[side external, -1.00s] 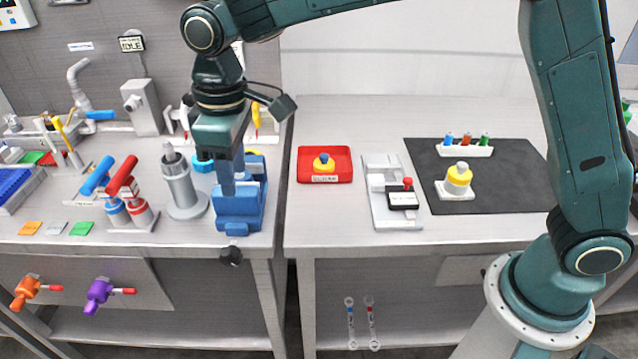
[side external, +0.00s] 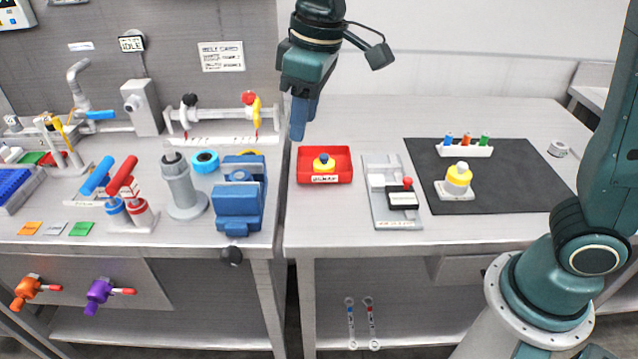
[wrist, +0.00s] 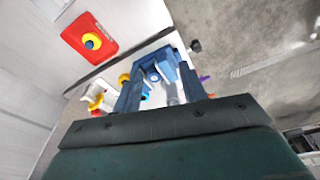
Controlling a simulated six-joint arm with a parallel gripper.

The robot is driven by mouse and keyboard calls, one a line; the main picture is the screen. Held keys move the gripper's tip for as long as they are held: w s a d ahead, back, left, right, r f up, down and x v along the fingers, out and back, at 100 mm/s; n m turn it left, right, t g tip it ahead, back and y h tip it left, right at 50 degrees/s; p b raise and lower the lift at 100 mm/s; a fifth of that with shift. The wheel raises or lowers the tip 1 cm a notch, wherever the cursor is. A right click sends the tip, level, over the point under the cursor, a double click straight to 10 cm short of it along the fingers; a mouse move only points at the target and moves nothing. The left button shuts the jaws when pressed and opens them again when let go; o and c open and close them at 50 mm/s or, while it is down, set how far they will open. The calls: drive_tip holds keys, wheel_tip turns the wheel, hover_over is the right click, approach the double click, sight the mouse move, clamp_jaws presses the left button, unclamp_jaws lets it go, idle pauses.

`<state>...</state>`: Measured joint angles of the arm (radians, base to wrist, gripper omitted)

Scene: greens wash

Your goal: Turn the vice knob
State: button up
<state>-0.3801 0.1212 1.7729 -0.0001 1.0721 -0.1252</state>
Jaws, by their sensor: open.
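The blue vice (side external: 239,200) stands at the right front edge of the left bench in the side view. Its dark round knob (side external: 231,256) hangs below the bench's front edge. In the wrist view the vice (wrist: 160,68) lies ahead of my fingers, and the dark knob (wrist: 196,46) shows at its far end. My gripper (side external: 299,118) is up in the air, to the right of the vice and above it, near the red tray. It is open and empty, touching nothing. In the wrist view its two blue fingers (wrist: 160,95) stand apart.
A red tray (side external: 342,175) with a yellow and blue button sits on the right bench. A grey cylinder stand (side external: 181,186) is left of the vice. A valve pipe (side external: 222,138) runs behind it. A gap separates the benches.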

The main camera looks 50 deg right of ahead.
drive_tip(key=shift+s+d+r+m, duration=0.15)
drive_tip(key=shift+s+d+r, duration=0.15)
drive_tip(key=shift+s+d, duration=0.3)
drive_tip(key=shift+s+d+r+m, duration=0.15)
drive_tip(key=shift+s+d+r, duration=0.2)
drive_tip(key=shift+d, duration=0.35)
drive_tip(key=n+g, duration=0.2)
drive_tip(key=n, duration=0.2)
hover_over(225, 250)
wheel_tip(225, 250, down, 12)
drive_tip(key=shift+r+h, duration=0.2)
drive_tip(key=shift+h, duration=0.2)
drive_tip(key=shift+a+f, duration=0.1)
drive_tip(key=shift+f, duration=0.05)
wheel_tip(225, 250, down, 14)
drive_tip(key=shift+r, duration=0.25)
clamp_jaws()
